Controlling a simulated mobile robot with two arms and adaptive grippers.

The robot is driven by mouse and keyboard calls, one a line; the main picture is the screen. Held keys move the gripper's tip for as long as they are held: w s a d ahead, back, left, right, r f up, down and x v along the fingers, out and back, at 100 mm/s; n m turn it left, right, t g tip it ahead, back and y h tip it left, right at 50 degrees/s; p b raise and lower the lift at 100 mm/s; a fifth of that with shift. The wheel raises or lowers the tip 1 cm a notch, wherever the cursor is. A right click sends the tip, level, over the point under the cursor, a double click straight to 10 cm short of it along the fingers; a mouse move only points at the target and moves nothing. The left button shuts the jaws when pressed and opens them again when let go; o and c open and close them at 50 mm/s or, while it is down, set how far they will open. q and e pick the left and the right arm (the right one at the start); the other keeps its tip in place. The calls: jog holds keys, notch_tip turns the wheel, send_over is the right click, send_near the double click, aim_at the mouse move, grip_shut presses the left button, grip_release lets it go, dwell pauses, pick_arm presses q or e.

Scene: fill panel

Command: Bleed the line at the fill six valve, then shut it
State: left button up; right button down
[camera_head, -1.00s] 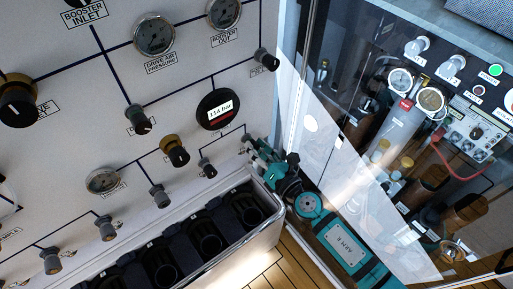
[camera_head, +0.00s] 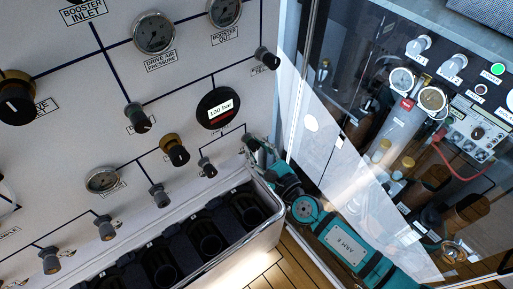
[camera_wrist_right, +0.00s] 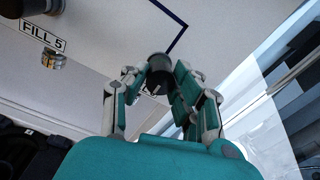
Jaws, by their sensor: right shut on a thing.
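The fill six valve knob (camera_wrist_right: 160,68) is a small dark grey cylinder on the pale panel, at the end of a dark blue line in the right wrist view. A label under it is mostly hidden by my fingers. My right gripper (camera_wrist_right: 160,85) has a finger on each side of the knob and is shut on it. The round digital gauge (camera_head: 218,110) reads 100 bar. My left gripper is not in view.
The FILL 5 label (camera_wrist_right: 42,38) is to the left in the wrist view. A rack with dark bottle slots (camera_head: 272,208) stands below the panel, close under my right wrist. A glass partition (camera_head: 320,150) rises to the right of my arm, with equipment behind it.

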jog(key=n, duration=0.6)
jog(key=shift+f, duration=0.2)
jog(key=shift+n, duration=0.4)
jog(key=c, duration=1)
grip_release()
jog(key=shift+d+r, duration=0.1)
jog(key=shift+r, duration=0.05)
jog(key=v, duration=1.2)
jog(key=shift+f, duration=0.25)
